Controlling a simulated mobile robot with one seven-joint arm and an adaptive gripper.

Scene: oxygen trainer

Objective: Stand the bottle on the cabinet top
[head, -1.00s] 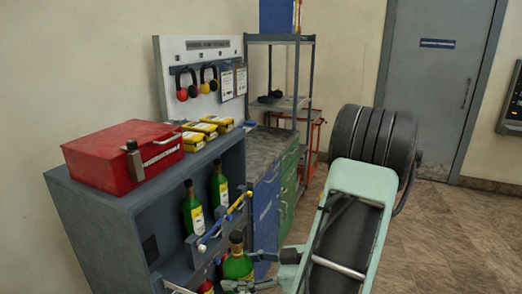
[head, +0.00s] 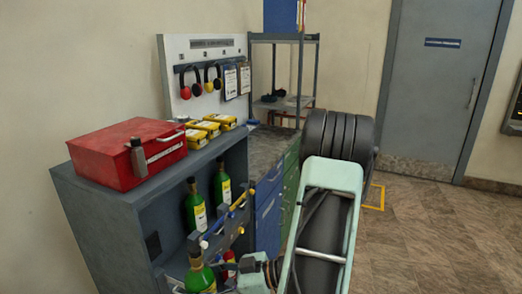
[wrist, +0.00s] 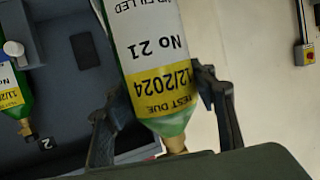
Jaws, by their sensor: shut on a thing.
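A green bottle (head: 200,278) with a dark neck is in front of the cabinet, low in the head view. In the wrist view the green bottle (wrist: 155,60) has a white and yellow label reading "No 21", and its neck points toward my palm. My gripper (wrist: 162,85) has a finger on each side of it and is shut on it. In the head view my gripper (head: 245,278) is partly cut off by the bottom edge. The cabinet top (head: 207,155) is grey, above the bottle. The bottle's lower end is out of frame.
A red case (head: 125,160) and several yellow boxes (head: 208,126) occupy much of the cabinet top. Two green bottles (head: 194,210) (head: 222,182) stand on the shelf below, behind a rail (head: 225,222) with coloured fittings. A red item (head: 229,262) sits lower.

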